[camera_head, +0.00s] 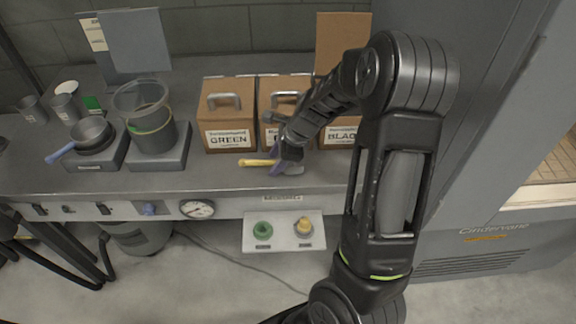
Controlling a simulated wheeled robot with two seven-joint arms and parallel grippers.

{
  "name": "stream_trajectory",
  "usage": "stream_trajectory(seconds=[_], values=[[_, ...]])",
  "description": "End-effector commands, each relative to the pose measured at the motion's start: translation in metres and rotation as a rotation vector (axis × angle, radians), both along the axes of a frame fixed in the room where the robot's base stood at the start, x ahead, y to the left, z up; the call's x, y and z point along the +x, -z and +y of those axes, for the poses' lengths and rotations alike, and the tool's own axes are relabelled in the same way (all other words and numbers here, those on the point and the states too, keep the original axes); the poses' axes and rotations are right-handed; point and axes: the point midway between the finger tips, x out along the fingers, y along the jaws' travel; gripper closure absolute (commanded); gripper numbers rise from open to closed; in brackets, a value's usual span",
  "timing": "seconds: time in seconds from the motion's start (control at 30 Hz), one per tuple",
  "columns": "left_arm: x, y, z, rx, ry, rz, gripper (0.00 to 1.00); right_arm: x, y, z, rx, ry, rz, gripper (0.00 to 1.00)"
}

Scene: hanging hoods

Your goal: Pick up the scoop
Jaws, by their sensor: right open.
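The scoop, with a yellow handle (257,163) pointing left and a grey head (293,169) to the right, lies on the grey bench in front of the boxes. My right gripper (284,160) is open at the scoop, reaching down from the upper right over its middle. The gripper hides part of the scoop, and I cannot tell whether the fingers touch it. My left gripper is not in view.
Cardboard boxes labelled GREEN (229,138) and BLACK (340,136) stand behind the scoop, with another between them. A clear bucket (148,122) and a blue-handled pan (90,132) stand to the left. A panel with green and yellow knobs (283,232) hangs below the bench edge.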

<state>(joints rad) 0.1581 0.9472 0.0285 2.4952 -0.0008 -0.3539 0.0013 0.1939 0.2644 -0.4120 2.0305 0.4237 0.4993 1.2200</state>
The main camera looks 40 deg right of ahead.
Motion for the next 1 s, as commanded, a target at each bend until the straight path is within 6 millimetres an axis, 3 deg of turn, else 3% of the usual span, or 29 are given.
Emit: stream_trajectory(seconds=[0.23,0.77,1.0], values=[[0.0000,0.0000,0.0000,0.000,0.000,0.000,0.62,-0.0002,-0.0002,0.0000,0.000,0.000,0.000,0.58],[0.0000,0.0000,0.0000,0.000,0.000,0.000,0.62,-0.0002,-0.0002,0.0000,0.000,0.000,0.000,1.00],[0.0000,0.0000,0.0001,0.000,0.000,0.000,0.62,-0.0002,-0.0002,0.0000,0.000,0.000,0.000,1.00]])
